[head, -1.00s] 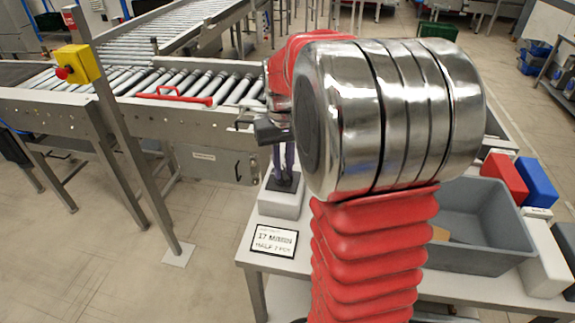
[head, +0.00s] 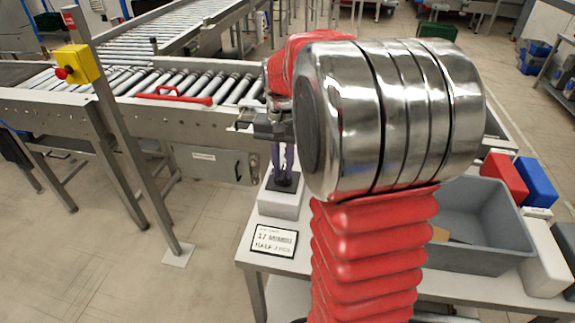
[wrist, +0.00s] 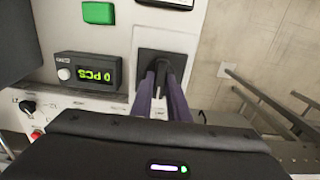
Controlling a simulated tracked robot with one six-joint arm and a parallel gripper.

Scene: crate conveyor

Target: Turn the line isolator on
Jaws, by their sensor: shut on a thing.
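The line isolator looks to be the dark square plate (head: 288,184) with a dark handle on top of a pale block (head: 283,203) at the table's left corner. The plate also shows in the wrist view (wrist: 150,62). My gripper (head: 282,170) points down at it, with its purple fingers closed on the dark handle in the middle of the plate. The fingers (wrist: 163,78) hide most of the handle in the wrist view, so its exact angle is hard to tell.
A counter display (wrist: 88,74), a green part (wrist: 98,12) and a red button (wrist: 37,134) are near the plate. A sign (head: 274,240), a grey crate (head: 480,259) and red and blue blocks stand on the table. The roller conveyor (head: 105,116) runs behind, left.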

